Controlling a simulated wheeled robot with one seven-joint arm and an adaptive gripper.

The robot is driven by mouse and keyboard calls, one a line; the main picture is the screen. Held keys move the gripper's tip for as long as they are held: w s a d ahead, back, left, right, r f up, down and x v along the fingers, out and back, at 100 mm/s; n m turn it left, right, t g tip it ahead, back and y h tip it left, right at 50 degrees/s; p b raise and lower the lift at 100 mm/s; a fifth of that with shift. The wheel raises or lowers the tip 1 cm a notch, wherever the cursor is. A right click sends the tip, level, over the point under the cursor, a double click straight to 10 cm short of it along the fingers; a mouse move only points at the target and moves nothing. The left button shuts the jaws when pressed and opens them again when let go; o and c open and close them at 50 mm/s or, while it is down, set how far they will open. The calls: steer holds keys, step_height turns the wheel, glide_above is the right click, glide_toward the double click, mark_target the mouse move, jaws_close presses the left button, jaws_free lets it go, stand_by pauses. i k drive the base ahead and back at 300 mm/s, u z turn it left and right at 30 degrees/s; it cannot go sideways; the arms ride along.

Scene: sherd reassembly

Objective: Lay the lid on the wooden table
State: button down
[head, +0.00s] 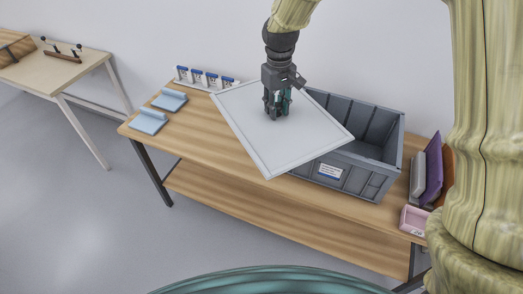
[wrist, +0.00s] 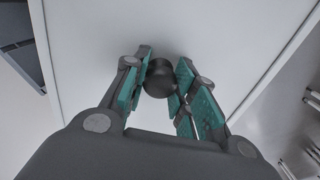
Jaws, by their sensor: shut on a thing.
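The lid (head: 290,138) is a flat, light grey rectangle with a raised rim. It is held level or nearly so above the wooden table (head: 210,136), beside the grey crate and overlapping its left part in the head view. My gripper (head: 277,112) is shut on the lid's dark round knob, which shows between the fingers in the wrist view (wrist: 160,78). The lid's panel (wrist: 90,45) fills most of the wrist view. The lid hides the middle of the table top and part of the crate.
The open grey crate (head: 385,122) stands on the table's right half. A pink box (head: 413,220) and a purple panel (head: 432,170) are at the right end.

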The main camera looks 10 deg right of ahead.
mark_target(218, 132)
steer(key=u, duration=0.7)
steer(key=k, duration=0.95)
steer(key=u, duration=1)
steer(key=i, duration=2.1)
steer(key=z, duration=1.55)
steer(key=i, duration=0.8)
steer(key=z, duration=0.75)
